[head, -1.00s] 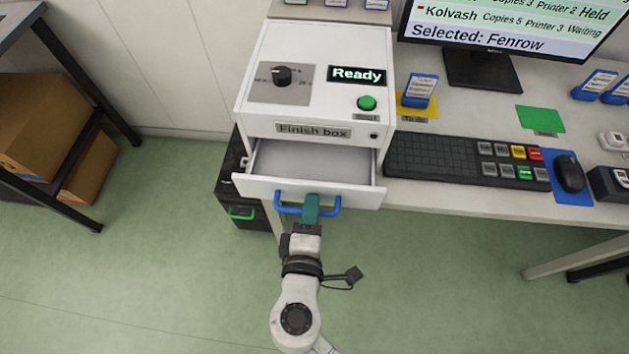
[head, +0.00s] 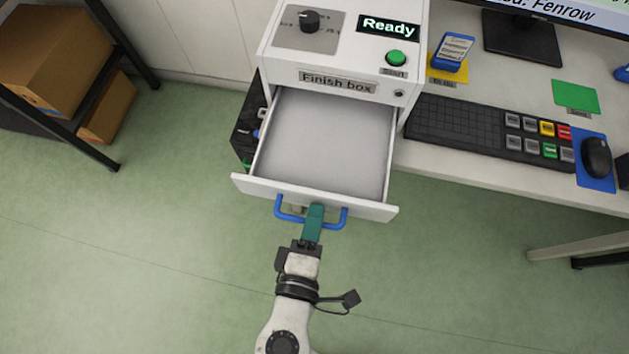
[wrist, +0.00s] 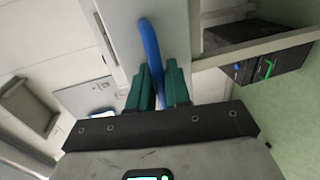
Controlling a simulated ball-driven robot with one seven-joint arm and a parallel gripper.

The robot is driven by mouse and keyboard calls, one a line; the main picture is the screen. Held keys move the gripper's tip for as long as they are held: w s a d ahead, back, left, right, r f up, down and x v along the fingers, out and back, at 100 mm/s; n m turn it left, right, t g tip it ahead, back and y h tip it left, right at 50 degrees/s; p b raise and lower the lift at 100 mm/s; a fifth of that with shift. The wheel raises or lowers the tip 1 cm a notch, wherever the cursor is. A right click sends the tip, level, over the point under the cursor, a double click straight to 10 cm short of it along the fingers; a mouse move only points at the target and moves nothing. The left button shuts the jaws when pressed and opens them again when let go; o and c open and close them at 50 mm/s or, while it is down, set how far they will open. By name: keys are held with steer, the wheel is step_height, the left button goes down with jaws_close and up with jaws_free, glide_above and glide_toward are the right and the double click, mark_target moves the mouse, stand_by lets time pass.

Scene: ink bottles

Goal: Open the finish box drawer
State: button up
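The white finish box (head: 345,55) stands at the edge of the desk, with its "Finish box" label on the front. Its drawer (head: 320,160) is pulled far out, and its pale inside looks empty. The blue handle (head: 284,210) is on the drawer front; it also shows in the wrist view (wrist: 150,45). My gripper (head: 315,212) is at the middle of the handle. In the wrist view its two teal fingers (wrist: 160,80) sit on both sides of the blue bar, closed around it. The fingers hide part of the handle in the head view.
The desk holds a black keyboard (head: 460,128), a mouse (head: 597,157), a green mat (head: 575,97) and a blue card holder (head: 453,52). A shelf with cardboard boxes (head: 55,55) stands at the left. Green floor is clear in front of the drawer.

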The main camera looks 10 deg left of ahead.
steer(key=shift+o, duration=1.2)
steer(key=v, duration=1)
steer(key=shift+s+b, duration=0.3)
steer(key=shift+s, duration=0.05)
steer(key=shift+w+d, duration=0.1)
